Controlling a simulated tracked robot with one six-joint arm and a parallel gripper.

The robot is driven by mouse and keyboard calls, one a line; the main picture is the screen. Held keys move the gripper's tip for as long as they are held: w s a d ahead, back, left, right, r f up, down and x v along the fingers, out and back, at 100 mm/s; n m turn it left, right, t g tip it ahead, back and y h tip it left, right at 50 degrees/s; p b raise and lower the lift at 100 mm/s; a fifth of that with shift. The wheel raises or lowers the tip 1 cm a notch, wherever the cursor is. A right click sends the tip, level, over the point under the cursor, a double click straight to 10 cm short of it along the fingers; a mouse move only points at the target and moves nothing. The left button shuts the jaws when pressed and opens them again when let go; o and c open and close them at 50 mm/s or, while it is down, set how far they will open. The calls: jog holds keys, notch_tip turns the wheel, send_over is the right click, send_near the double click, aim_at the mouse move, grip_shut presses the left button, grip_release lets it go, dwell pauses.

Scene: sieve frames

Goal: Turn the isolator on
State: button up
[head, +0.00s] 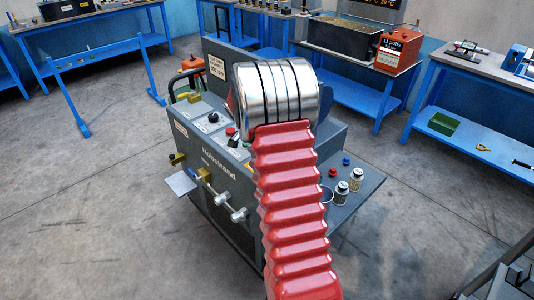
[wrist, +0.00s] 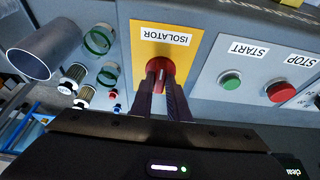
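The isolator (wrist: 185,48) is a yellow plate with a white label reading ISOLATOR, upside down in the wrist view. Its red rotary handle (wrist: 162,70) has a pale line along its bar, which points roughly up and down in that view. My gripper (wrist: 162,80) is at the handle, its two dark fingers close together with the bar between them. They look closed on it, though exact contact is hard to see. In the head view my silver and red arm hides the isolator and the gripper.
On the same panel are a green START button (wrist: 230,81) and a red STOP button (wrist: 281,91). A side shelf (head: 352,206) of the grey machine (head: 215,170) holds small jars (head: 342,190). Blue workbenches (head: 365,97) stand behind; the floor at left is clear.

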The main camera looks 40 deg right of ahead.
jog(key=o, duration=0.4)
jog(key=shift+o, duration=0.2)
jog(key=v, duration=1.3)
jog(key=shift+a+r, duration=0.25)
jog(key=shift+r, duration=0.05)
